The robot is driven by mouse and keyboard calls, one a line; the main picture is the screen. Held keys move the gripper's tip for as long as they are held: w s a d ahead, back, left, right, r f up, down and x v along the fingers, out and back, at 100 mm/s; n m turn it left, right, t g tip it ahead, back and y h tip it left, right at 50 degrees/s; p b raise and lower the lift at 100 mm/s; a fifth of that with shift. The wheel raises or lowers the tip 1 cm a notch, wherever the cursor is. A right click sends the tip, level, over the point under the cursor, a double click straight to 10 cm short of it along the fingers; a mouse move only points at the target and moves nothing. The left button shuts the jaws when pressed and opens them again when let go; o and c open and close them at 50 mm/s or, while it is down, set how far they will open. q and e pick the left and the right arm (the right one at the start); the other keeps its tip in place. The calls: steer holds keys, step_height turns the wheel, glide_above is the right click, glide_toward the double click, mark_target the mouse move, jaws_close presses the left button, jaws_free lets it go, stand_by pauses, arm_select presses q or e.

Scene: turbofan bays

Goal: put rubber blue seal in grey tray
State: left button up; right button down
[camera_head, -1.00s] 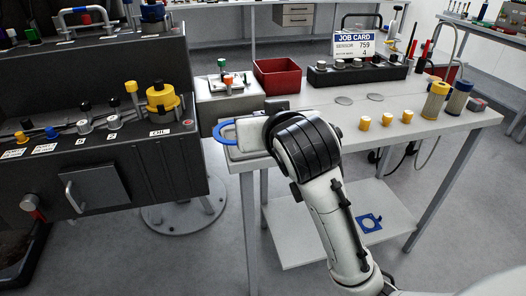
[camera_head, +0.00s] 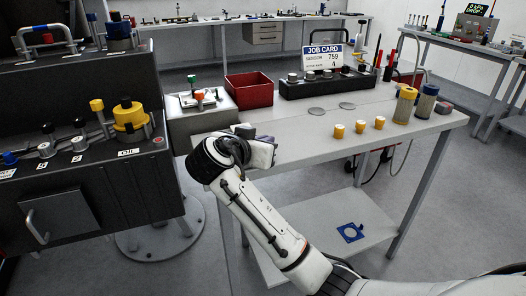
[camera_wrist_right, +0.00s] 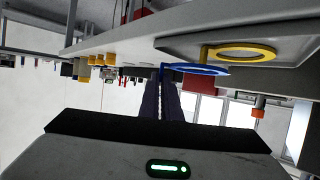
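The blue rubber seal (camera_wrist_right: 205,70) is a flat ring, seen nearly edge-on in the right wrist view. My right gripper (camera_wrist_right: 161,75) is shut on one edge of it. A grey tray (camera_wrist_right: 185,44) with rounded corners lies beside the seal in that view, with a yellow ring (camera_wrist_right: 240,54) at it. The seal looks close to the tray; I cannot tell whether they touch. In the head view my right gripper (camera_head: 262,152) is at the table's left end, and my arm hides the seal and tray. My left gripper is not in view.
The white table (camera_head: 300,145) carries a red bin (camera_head: 249,91), a black block with a job card (camera_head: 328,57), several small yellow cylinders (camera_head: 360,127) and two larger canisters (camera_head: 405,104). A dark console (camera_head: 85,150) stands left. A blue gasket (camera_head: 350,232) lies on the lower shelf.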

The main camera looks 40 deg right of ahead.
steer(key=shift+f, duration=1.4)
steer(key=c, duration=2)
jaws_free()
steer(key=v, duration=1.2)
steer(key=shift+b, duration=0.45)
steer(key=shift+s, duration=0.1)
